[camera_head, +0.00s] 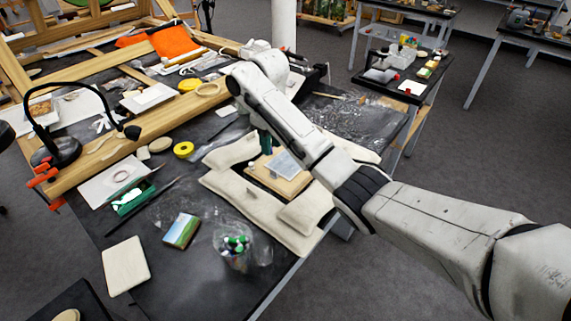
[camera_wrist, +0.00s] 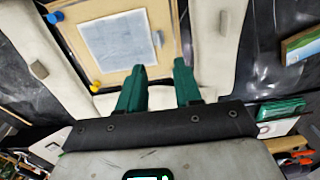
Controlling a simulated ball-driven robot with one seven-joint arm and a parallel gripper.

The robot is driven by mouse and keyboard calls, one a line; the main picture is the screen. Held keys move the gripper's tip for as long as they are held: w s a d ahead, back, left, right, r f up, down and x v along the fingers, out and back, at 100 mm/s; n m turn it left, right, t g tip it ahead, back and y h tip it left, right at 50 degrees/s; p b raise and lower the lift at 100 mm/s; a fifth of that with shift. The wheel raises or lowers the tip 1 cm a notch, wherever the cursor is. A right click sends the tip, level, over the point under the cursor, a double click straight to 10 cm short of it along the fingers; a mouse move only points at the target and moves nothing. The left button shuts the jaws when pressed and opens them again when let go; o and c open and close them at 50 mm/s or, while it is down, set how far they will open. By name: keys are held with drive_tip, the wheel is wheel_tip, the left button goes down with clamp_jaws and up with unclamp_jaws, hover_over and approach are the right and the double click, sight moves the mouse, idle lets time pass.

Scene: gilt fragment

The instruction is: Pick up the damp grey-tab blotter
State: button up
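A pale grey-blue square sheet (camera_head: 285,165), which looks like the blotter, lies flat on a tan wooden board (camera_head: 262,181). In the wrist view the sheet (camera_wrist: 115,42) shows whole, with a small greyish tab (camera_wrist: 157,39) at its right edge. Whether it is damp cannot be told. My gripper (camera_wrist: 160,75) has two green fingers, apart with nothing between them, near the board's lower edge.
Cream padded cushions (camera_head: 255,208) surround the board. Blue (camera_wrist: 55,17) and yellow (camera_wrist: 95,87) pegs stand at the board's edge.

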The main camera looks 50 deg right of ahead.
drive_tip(key=b, duration=0.3)
approach(273, 167)
drive_tip(key=s+a, duration=0.1)
drive_tip(key=s+a+f, duration=0.1)
drive_tip(key=shift+s+a+f, duration=0.1)
drive_tip(key=shift+s+a, duration=0.05)
drive_tip(key=shift+a, duration=0.15)
drive_tip(key=shift+s+f+p, duration=0.15)
drive_tip(key=shift+f+p, duration=0.3)
drive_tip(key=shift+f, duration=2.1)
clamp_jaws()
